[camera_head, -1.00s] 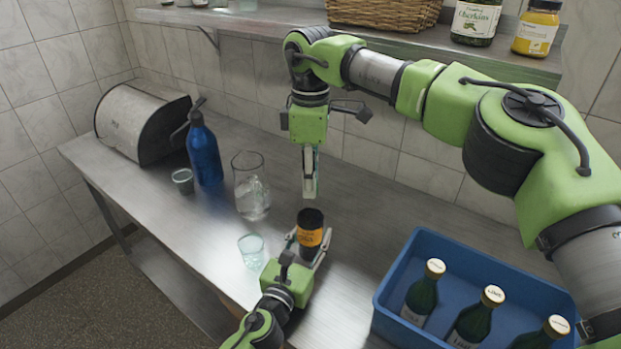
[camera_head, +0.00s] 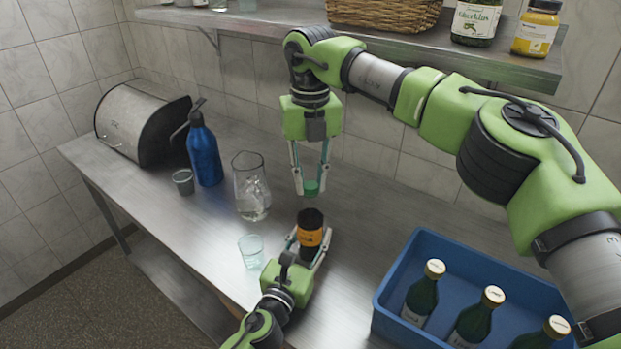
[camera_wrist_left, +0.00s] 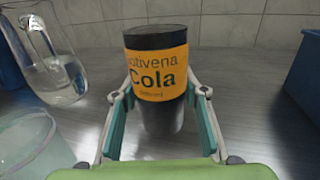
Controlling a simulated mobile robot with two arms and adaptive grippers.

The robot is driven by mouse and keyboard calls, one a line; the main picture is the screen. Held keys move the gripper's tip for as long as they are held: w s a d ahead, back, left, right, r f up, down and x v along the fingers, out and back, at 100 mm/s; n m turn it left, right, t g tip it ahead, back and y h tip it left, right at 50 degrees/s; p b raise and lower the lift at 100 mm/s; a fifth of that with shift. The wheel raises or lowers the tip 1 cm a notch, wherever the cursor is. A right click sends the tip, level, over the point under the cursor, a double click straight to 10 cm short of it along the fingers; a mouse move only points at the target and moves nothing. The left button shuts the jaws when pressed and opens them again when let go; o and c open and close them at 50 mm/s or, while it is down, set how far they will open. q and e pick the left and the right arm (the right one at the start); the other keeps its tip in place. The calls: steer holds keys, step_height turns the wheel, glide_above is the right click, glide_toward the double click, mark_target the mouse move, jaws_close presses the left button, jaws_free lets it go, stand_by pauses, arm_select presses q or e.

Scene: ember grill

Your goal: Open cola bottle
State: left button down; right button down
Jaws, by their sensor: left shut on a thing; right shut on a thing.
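The cola bottle (camera_head: 310,220) is dark with an orange label and stands upright on the steel counter. In the left wrist view the bottle (camera_wrist_left: 158,75) shows its label reading "Cola" and a flat dark top, with no cap visible on it. My left gripper (camera_head: 309,246) is shut on the bottle from the near side, one finger on each side. My right gripper (camera_head: 311,185) points down above the bottle, apart from it. It is shut on a small green cap-like piece (camera_head: 311,188) between its fingertips.
A glass tumbler (camera_head: 251,250) stands just left of the bottle, with a glass pitcher (camera_head: 250,190) behind it. A blue spray bottle (camera_head: 204,155) and a metal cup (camera_head: 183,181) stand farther left. A blue crate (camera_head: 395,275) with green bottles is at right. A shelf (camera_head: 400,45) hangs above.

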steer(key=n, duration=0.3)
steer(key=shift+n, duration=0.4)
steer(key=n, duration=0.3)
steer(key=shift+n, duration=0.4)
steer(key=n, duration=0.3)
steer(key=shift+n, duration=0.3)
steer(key=n, duration=0.3)
steer(key=shift+n, duration=0.3)
steer(key=n, duration=0.3)
steer(key=shift+n, duration=0.4)
steer(key=n, duration=0.3)
steer(key=shift+n, duration=0.3)
steer(key=n, duration=0.3)
steer(key=shift+n, duration=0.3)
steer(key=n, duration=0.5)
